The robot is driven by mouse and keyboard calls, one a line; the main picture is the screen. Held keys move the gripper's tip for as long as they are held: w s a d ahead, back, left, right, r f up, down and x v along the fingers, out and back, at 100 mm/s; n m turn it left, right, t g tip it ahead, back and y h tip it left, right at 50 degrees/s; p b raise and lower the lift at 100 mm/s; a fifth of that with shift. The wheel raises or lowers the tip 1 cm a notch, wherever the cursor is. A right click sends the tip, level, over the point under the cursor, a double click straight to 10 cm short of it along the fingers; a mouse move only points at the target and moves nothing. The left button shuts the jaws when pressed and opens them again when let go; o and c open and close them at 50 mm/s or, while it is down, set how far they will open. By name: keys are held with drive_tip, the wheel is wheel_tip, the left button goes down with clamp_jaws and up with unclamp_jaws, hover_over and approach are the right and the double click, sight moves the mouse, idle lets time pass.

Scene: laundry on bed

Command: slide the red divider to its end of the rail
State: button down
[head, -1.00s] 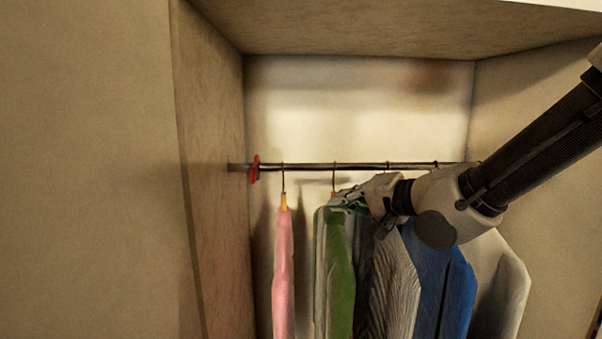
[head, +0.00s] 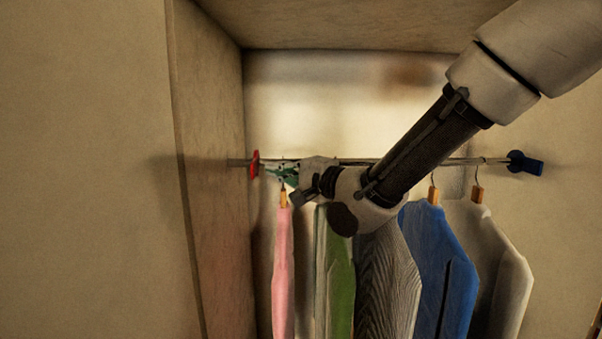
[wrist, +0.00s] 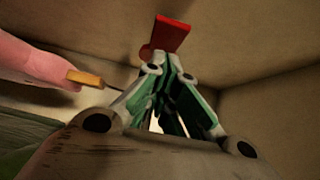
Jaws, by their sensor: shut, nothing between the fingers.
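The red divider (head: 255,164) is on the rail (head: 395,162) near its left end, close to the left closet wall. It also shows in the wrist view (wrist: 171,34), just beyond my fingertips. My gripper (head: 275,173) is shut and empty at rail height, just right of the divider, above the pink garment. In the wrist view its green fingers (wrist: 168,82) point toward the divider. I cannot tell whether they touch it. My arm hides part of the rail.
A pink garment (head: 283,255) hangs just below my gripper; its orange hanger piece (wrist: 85,78) is close beside the fingers. Green, grey, blue (head: 440,270) and beige garments hang to the right. A dark blue piece (head: 525,163) is at the rail's right end. The closet wall (head: 215,190) bounds the left.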

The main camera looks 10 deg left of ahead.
sight(255, 169)
drive_tip(key=shift+s+a, duration=0.2)
drive_tip(key=shift+a, duration=0.75)
drive_tip(key=a, duration=0.2)
drive_tip(key=s+a, duration=0.1)
drive_tip(key=shift+a, duration=0.35)
